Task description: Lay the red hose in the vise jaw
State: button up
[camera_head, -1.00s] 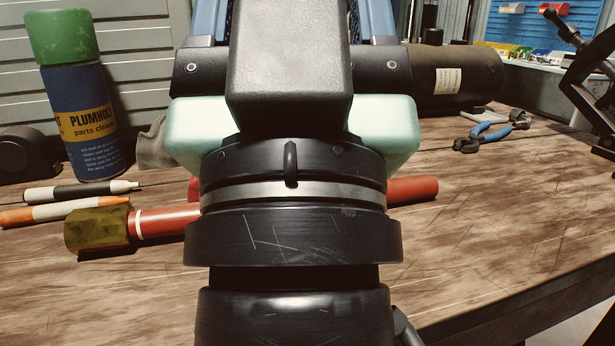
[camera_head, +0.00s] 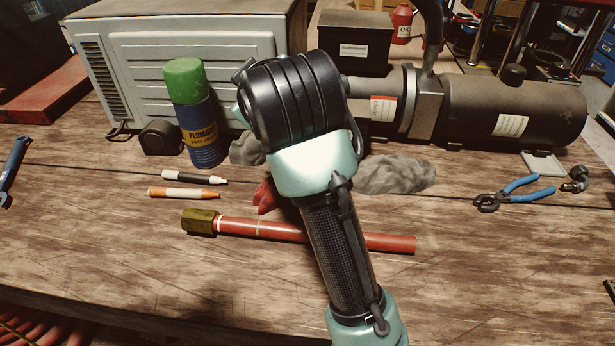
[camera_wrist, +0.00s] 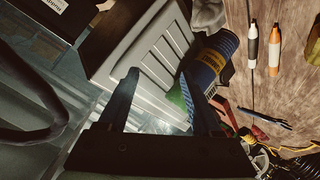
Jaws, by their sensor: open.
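The red hose (camera_head: 385,242) lies flat on the wooden bench in the head view, with a brass hex fitting (camera_head: 199,222) on its left end. My arm crosses in front of its middle. In the wrist view the fitting (camera_wrist: 314,45) appears to show at the right edge. My gripper (camera_wrist: 158,80) shows in the wrist view with its two dark fingers apart and nothing between them. It is not on the hose. I cannot make out a vise jaw for certain in either view.
Blue-handled pliers (camera_head: 515,192) are at right. A grey cabinet (camera_head: 180,40) and black cylindrical machine (camera_head: 510,110) stand behind. The front bench is clear.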

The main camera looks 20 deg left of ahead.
jog(key=s+d+f+n+g+h+p, duration=0.2)
jog(key=s+d+n+g+h+p, duration=0.55)
jog(key=p, duration=0.85)
jog(key=f, duration=0.2)
jog(key=d+f+m+g, duration=0.1)
jog(key=f, duration=0.2)
jog(key=f+m+g, duration=0.1)
jog(key=f, duration=0.2)
jog(key=shift+d+f+g+h, duration=0.1)
jog(key=shift+d+g+h, duration=0.15)
jog(key=shift+d, duration=0.15)
jog(key=shift+s+d+f+p, duration=0.1)
jog(key=shift+f+p, duration=0.3)
jog(key=shift+f, duration=0.95)
jog(key=shift+s+f+p, duration=0.1)
jog(key=shift+f+p, duration=0.25)
jog(key=shift+f, duration=0.95)
grip_shut()
jog(key=shift+w+r, duration=0.1)
